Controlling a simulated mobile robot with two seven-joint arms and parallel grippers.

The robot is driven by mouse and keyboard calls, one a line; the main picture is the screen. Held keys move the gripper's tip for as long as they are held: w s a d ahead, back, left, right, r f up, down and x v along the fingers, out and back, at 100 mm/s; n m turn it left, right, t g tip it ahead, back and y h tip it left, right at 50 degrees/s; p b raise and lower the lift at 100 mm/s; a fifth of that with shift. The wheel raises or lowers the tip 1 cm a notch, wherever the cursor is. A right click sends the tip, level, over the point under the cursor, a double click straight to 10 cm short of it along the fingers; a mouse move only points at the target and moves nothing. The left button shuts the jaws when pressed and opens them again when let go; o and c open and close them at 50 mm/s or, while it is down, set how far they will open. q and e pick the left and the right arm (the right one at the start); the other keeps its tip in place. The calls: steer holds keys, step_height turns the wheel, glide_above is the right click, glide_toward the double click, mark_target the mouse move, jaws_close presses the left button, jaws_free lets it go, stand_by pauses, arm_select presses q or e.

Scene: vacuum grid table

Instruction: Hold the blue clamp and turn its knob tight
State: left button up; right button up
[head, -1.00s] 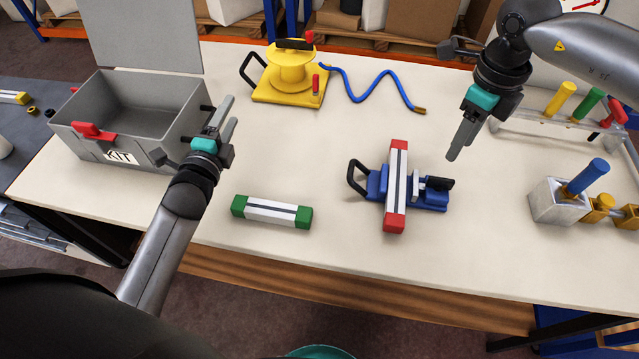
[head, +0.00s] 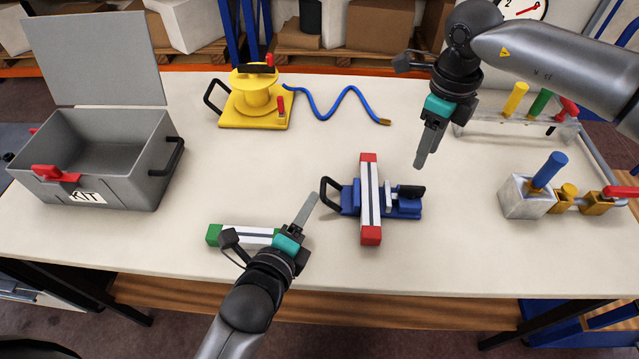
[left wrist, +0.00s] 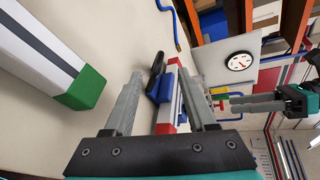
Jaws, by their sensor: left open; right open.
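The blue clamp (head: 407,209) lies on the table with a black loop handle (head: 329,193) on its left and a black knob (head: 411,191) on its right. A white bar with red ends (head: 370,198) lies across it. My left gripper (head: 306,208) is open and empty, just left of the loop handle and apart from it. In the left wrist view the clamp (left wrist: 163,91) shows between the open fingers (left wrist: 168,98), beyond them. My right gripper (head: 420,160) is open and empty above the table, behind and right of the clamp.
A white bar with green ends (head: 214,234) lies partly hidden behind my left gripper. A grey kit box (head: 110,185) stands left, a yellow reel (head: 252,106) with blue hose at the back. A metal block with a blue peg (head: 525,198) stands right. The table between reel and clamp is clear.

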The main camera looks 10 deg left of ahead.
mark_target(323, 178)
arm_select(q)
steer(key=x, duration=1.1)
steer(key=shift+w+f, duration=0.1)
steer(key=shift+w, duration=0.15)
jaws_close()
stand_by(1.1)
